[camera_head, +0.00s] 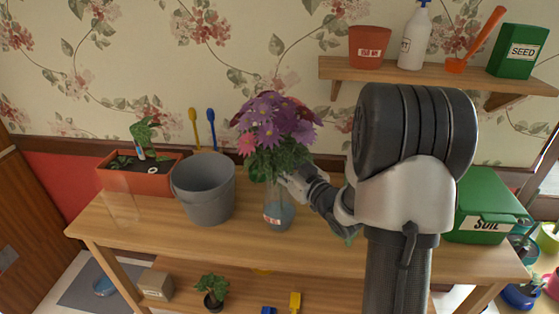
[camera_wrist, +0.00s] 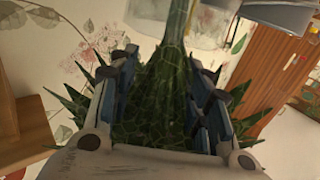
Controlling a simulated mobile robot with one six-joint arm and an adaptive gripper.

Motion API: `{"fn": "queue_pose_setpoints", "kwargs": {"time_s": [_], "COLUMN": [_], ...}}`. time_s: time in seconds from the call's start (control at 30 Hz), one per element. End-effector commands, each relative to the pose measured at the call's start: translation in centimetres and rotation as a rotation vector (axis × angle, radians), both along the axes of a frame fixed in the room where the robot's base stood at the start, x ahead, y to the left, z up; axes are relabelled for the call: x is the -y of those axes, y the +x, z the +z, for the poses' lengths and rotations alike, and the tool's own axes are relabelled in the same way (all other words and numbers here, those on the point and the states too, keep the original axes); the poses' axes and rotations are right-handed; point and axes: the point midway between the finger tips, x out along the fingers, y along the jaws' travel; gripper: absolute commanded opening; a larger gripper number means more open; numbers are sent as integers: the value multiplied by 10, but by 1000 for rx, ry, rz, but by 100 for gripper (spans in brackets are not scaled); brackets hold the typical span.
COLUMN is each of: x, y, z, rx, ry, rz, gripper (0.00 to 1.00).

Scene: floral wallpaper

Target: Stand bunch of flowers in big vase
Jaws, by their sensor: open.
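A bunch of purple and pink flowers (camera_head: 272,122) with green leaves stands upright in a clear glass vase (camera_head: 279,214) on the wooden table. The vase has a small label and bluish water low in it. My gripper (camera_head: 290,182) is beside the bunch, at the leaves just above the vase. In the wrist view, my gripper (camera_wrist: 166,95) is open, with a finger on each side of the green stems and leaves (camera_wrist: 172,60). Part of the glass shows at the top there. Whether the fingers touch the leaves cannot be told.
A grey pot (camera_head: 204,190) stands close left of the vase. An orange planter (camera_head: 140,180) and another clear glass container (camera_head: 121,206) are further left. A green soil box (camera_head: 488,208) is at the right. A wall shelf (camera_head: 430,76) holds several items.

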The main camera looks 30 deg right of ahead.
Motion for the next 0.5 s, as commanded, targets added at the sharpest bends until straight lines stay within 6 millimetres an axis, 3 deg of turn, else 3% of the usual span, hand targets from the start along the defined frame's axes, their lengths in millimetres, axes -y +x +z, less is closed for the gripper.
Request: {"fn": "queue_pose_setpoints", "kwargs": {"time_s": [0.17, 0.5], "x": [5, 15], "y": [-20, -91], "z": [0, 1], "rx": [-1, 1], "ry": [1, 1], "rz": [-4, -5], "gripper": [44, 44]}}
